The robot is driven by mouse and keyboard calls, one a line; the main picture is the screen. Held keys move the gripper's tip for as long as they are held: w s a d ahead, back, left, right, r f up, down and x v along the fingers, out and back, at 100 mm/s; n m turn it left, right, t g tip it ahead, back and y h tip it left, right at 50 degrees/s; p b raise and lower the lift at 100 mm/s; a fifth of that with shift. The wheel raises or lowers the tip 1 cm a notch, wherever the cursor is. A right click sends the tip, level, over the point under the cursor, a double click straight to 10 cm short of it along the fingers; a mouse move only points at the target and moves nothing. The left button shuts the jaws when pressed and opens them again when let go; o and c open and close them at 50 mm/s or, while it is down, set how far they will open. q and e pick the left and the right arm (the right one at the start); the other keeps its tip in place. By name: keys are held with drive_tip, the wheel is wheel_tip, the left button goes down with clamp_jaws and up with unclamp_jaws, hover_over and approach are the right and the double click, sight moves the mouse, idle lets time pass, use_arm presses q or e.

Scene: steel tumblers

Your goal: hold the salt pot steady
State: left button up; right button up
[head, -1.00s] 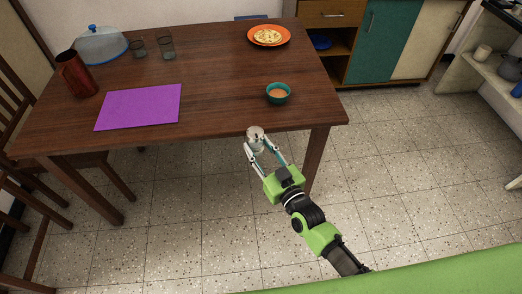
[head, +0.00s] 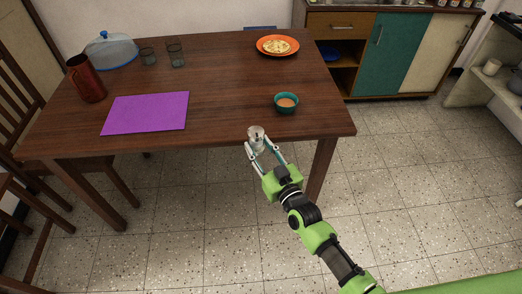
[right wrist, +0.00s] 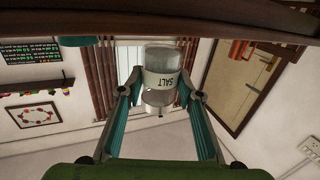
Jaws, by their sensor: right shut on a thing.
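The salt pot (head: 256,133) is a small clear pot with a silver top. My right gripper (head: 260,147) is shut on it, with a finger on either side, at the front edge of the table in the head view. In the right wrist view, which is upside down, the salt pot (right wrist: 161,76) shows its SALT label between the fingertips of the right gripper (right wrist: 160,94). It looks about upright in the room. Whether its base touches the table is hard to tell. My left gripper is not in view.
The wooden table (head: 225,105) holds a teal bowl (head: 286,103) right of the pot, a purple mat (head: 145,112), an orange plate (head: 278,45), two glasses, a red jug (head: 86,79) and a blue-rimmed dome (head: 110,50). Chairs stand at the left. The tabletop's middle is clear.

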drive_tip(key=shift+b+x, duration=0.55)
drive_tip(key=shift+x, duration=0.85)
drive_tip(key=shift+w+a+b, duration=0.2)
drive_tip(key=shift+w+b, duration=0.1)
drive_tip(key=shift+w, duration=0.3)
drive_tip(key=shift+b+x, duration=1.15)
drive_tip(key=shift+x, duration=1.05)
drive_tip(key=shift+b+x, duration=1.7)
drive_tip(key=shift+x, duration=0.8)
use_arm(q)
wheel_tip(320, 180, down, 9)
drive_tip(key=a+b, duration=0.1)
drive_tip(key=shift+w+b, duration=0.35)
drive_tip(key=shift+b, duration=0.05)
use_arm(e)
drive_tip(key=shift+x, duration=0.9)
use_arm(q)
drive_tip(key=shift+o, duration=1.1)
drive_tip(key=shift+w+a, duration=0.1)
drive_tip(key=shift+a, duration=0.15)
use_arm(e)
drive_tip(key=shift+w, duration=0.25)
use_arm(q)
drive_tip(key=shift+b, duration=0.3)
use_arm(e)
drive_tip(key=shift+w, duration=0.1)
